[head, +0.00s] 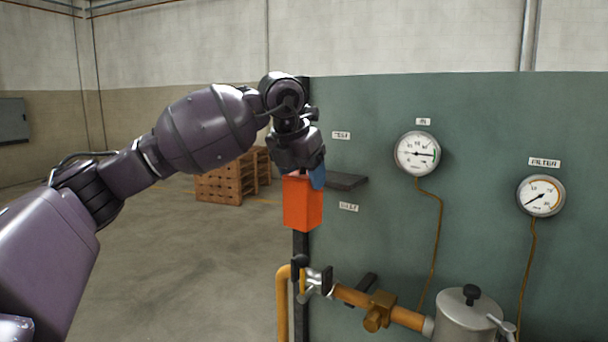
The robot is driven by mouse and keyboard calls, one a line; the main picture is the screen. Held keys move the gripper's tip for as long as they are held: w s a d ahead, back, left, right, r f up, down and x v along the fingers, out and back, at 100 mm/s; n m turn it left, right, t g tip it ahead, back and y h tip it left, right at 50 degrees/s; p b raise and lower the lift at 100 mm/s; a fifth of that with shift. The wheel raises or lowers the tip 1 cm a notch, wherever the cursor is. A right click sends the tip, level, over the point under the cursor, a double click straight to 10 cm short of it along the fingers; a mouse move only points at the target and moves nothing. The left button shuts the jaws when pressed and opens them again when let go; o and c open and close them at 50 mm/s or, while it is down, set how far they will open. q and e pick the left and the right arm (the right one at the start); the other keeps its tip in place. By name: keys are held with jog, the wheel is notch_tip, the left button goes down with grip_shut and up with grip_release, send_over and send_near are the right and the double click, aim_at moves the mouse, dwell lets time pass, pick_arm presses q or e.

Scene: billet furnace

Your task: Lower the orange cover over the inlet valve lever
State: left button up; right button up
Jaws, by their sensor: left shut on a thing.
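The orange cover (302,206) is a box-shaped piece hanging upright at the left edge of the green panel. My left gripper (303,175) points down and is shut on the top of the cover; its fingers partly hide that top. Below the cover, with a gap between, a metal valve (318,281) sits at the left end of the brass-coloured pipe. A dark-tipped upright piece (300,268), which looks like its lever, stands there. The inside of the cover is hidden. My right gripper is not in view.
The green panel (480,130) carries two round gauges (417,154) (540,195) and small labels. A dark shelf (346,181) juts out right of the cover. A metal canister (462,315) stands lower right. Wooden crates (226,183) stand behind; the floor at left is clear.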

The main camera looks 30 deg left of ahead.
pick_arm(q)
jog(key=shift+w+a+f, duration=0.1)
jog(key=shift+w+f, duration=0.05)
jog(key=shift+f, duration=2.55)
jog(key=shift+f+b, duration=0.5)
jog(key=shift+f, duration=0.4)
jog(key=shift+f+b, duration=0.45)
jog(key=shift+f, duration=0.6)
jog(key=shift+f+b, duration=1)
jog(key=shift+f, duration=0.65)
jog(key=shift+f+b, duration=1)
jog(key=shift+f, duration=0.3)
jog(key=shift+f+b, duration=0.3)
jog(key=shift+f, duration=0.3)
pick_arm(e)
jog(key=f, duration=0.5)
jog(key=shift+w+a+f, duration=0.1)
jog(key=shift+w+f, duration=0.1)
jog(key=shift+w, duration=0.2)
